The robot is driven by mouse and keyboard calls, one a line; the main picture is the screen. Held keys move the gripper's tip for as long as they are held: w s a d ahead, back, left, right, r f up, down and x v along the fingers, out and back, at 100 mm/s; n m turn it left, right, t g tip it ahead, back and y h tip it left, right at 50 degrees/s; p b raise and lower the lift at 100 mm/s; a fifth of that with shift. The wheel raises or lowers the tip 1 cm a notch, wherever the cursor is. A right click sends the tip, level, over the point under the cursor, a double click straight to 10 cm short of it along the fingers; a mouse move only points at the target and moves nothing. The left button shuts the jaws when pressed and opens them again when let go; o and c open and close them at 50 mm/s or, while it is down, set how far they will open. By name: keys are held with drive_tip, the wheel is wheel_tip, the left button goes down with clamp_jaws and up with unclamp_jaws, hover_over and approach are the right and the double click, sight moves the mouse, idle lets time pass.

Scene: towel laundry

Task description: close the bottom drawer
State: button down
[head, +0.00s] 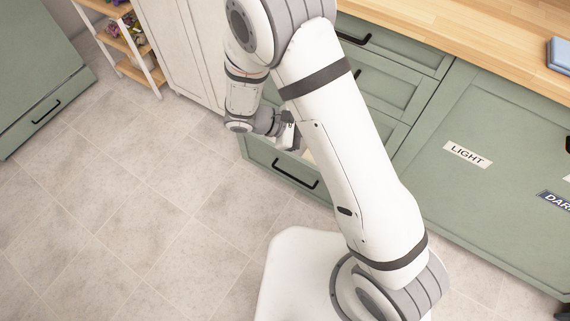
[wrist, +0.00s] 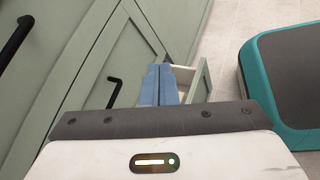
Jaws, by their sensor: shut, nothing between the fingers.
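The bottom drawer (head: 285,165) stands pulled out from the green cabinet, low on the left of the arm in the head view. Its black bar handle (head: 296,174) is on its front. In the wrist view the open drawer (wrist: 204,85) shows its green front and pale inside, just past the fingers. My gripper (wrist: 158,70) is shut and empty, its two blue fingers together in front of the drawer opening. Whether they touch the drawer cannot be told. In the head view my gripper (head: 291,137) is above the drawer, partly hidden by my arm.
Drawers above (head: 385,85) look shut. A cabinet panel with a LIGHT label (head: 467,154) is to the right, under a wooden counter (head: 460,22). A shelf rack (head: 135,45) and another green unit (head: 40,85) stand at the left. The tiled floor (head: 130,200) is clear.

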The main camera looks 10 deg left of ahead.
drive_tip(key=s+a+f+n+t+b, duration=0.1)
drive_tip(key=a+f+n+t+b, duration=0.2)
drive_tip(key=f, duration=0.4)
drive_tip(key=s+a+f+n+t, duration=0.1)
drive_tip(key=a+f+n+t, duration=0.3)
drive_tip(key=f, duration=0.3)
drive_tip(key=n+t+y+b, duration=0.4)
drive_tip(key=n+t+y, duration=0.1)
drive_tip(key=n+t, duration=0.25)
approach(289, 156)
drive_tip(key=shift+n+g, duration=0.35)
drive_tip(key=shift+g, duration=0.1)
drive_tip(key=b+x, duration=0.2)
drive_tip(key=x, duration=0.5)
drive_tip(key=shift+r+b, duration=0.15)
drive_tip(key=shift+b, duration=0.25)
drive_tip(key=shift+a, duration=0.1)
